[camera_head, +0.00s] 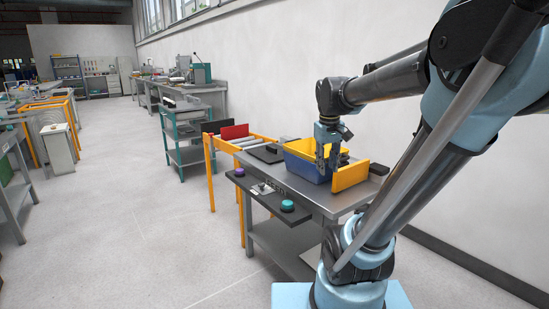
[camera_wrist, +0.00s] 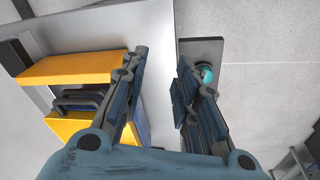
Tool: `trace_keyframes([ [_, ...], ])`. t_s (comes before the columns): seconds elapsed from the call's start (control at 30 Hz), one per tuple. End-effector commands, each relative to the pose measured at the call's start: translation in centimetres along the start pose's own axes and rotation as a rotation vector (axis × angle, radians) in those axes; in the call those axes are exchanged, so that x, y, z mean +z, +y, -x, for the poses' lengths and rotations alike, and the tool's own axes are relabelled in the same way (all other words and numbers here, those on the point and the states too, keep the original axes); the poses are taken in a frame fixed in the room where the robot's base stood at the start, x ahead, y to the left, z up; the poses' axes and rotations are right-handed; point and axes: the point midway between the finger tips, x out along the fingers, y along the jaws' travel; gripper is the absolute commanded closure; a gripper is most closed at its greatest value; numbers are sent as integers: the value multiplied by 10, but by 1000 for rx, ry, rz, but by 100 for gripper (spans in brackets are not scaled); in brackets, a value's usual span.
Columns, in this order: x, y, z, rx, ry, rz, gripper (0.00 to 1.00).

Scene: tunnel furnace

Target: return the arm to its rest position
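My arm reaches over the grey workbench (camera_head: 335,196) from the right in the head view. My gripper (camera_head: 328,166) points down in front of a blue bin (camera_head: 303,167) with a yellow inside. In the wrist view my gripper (camera_wrist: 163,62) has its two fingers apart, with nothing seen between them. The bin (camera_wrist: 62,124) lies left of the fingers there, partly hidden by the left one. Dark parts (camera_wrist: 82,102) show in it. How far the fingertips are from the bin or bench, I cannot tell.
An orange-yellow plate (camera_head: 350,177) stands at the bench's right end. A dark control panel with a teal button (camera_head: 287,206) runs along the front edge. An orange roller frame (camera_head: 229,145) adjoins the bench on the left. The white wall is close behind.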

Motion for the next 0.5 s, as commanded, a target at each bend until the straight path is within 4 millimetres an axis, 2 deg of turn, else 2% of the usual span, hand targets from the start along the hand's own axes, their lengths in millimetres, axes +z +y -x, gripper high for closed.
trace_keyframes([
  [0.03,16,-3,-8,-3,5,-22,72],
  [0.2,63,-13,-36,-15,19,-92,72],
  [0.5,133,-32,-92,-35,44,-212,72],
])
